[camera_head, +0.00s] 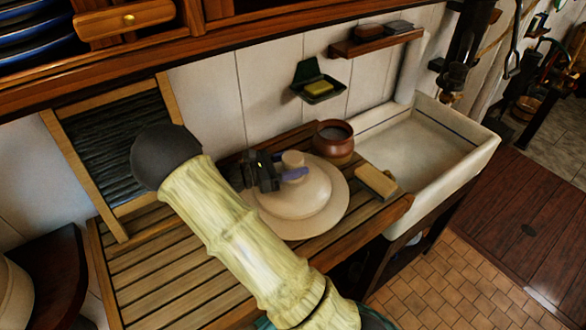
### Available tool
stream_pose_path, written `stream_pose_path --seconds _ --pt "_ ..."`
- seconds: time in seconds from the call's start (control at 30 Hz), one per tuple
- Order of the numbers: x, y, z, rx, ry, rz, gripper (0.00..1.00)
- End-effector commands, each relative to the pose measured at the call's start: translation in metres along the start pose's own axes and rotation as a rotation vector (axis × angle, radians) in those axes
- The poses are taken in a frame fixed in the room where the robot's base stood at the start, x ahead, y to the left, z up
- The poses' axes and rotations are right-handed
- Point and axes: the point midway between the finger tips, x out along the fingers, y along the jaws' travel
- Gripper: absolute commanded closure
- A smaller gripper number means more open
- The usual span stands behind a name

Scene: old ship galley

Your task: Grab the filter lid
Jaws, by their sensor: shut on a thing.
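The filter lid (311,213) is a cream, round, domed lid with a wide flat brim and a knob (293,160) on top. It is at the slatted wooden draining board (160,280), left of the sink. My gripper (288,174) is at the knob from the left, with its purple-blue fingers shut on it. My pale, bamboo-like arm crosses in front and hides the lid's left side. I cannot tell whether the lid touches the board or is slightly raised.
A brown pot (334,143) stands just behind the lid. A tan block (376,181) lies right of it, near the white sink (430,150). A washboard (85,150) leans on the wall at left. A soap dish (318,88) and shelf (375,40) are on the wall.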

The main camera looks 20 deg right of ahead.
Motion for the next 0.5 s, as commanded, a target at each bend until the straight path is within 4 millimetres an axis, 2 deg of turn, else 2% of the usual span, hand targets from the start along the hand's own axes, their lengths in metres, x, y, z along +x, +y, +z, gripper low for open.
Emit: stream_pose_path --seconds 0.27,0.5 --pt "0.000 0.000 0.041 0.008 -0.002 0.000 1.00" --pt "0.000 0.000 0.094 0.010 0.000 0.000 1.00"
